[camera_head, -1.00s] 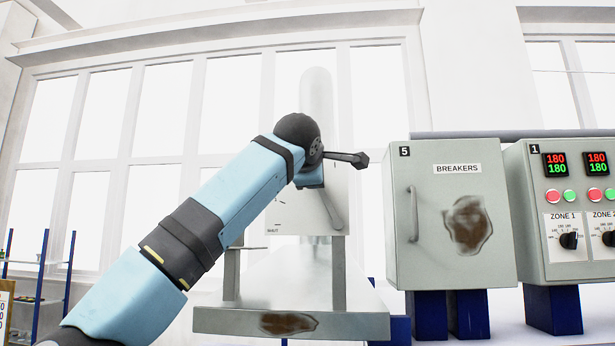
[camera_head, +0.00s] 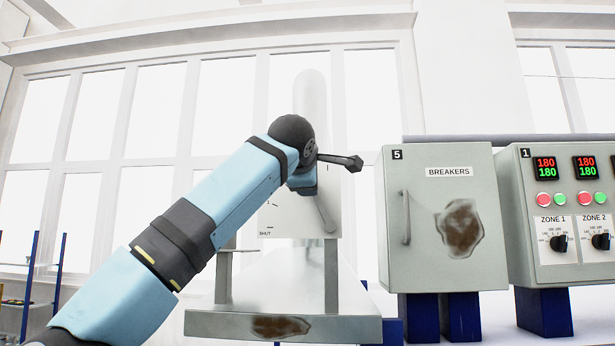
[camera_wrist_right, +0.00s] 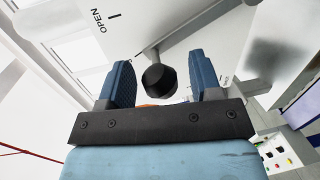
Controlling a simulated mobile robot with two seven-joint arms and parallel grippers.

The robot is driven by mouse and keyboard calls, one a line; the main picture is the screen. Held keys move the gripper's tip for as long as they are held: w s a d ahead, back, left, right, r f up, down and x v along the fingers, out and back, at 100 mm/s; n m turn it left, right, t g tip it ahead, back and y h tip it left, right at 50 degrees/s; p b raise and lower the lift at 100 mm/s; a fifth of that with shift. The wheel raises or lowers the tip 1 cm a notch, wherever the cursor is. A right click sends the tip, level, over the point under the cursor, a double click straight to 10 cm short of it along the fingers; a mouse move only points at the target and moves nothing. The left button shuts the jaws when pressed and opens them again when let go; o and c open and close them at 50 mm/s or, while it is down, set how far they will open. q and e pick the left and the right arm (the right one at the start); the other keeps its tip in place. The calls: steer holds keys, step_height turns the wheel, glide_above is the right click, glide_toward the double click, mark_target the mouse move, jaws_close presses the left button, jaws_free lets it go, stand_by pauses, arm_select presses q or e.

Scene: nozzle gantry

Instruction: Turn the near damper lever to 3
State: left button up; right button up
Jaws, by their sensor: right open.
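A pale damper plate (camera_head: 285,215) stands upright at the middle of the head view, with SHUT and a 1 readable at its left. A grey lever (camera_head: 325,213) lies slantwise across it, its upper end hidden behind my wrist. OPEN and a tick mark show on the plate there. My left gripper is not in view.
The plate's stand has a rusty-patched base (camera_head: 340,325). To its right is a grey BREAKERS cabinet (camera_head: 425,255) with a vertical handle, then a control panel (camera_head: 528,270) with red and green buttons and zone dials. Tall windows fill the back.

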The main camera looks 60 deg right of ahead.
steer(key=b+v, duration=0.1)
steer(key=v, duration=1.2)
steer(key=shift+a+r, duration=0.15)
steer(key=shift+a, duration=0.15)
steer(key=shift+s, duration=0.1)
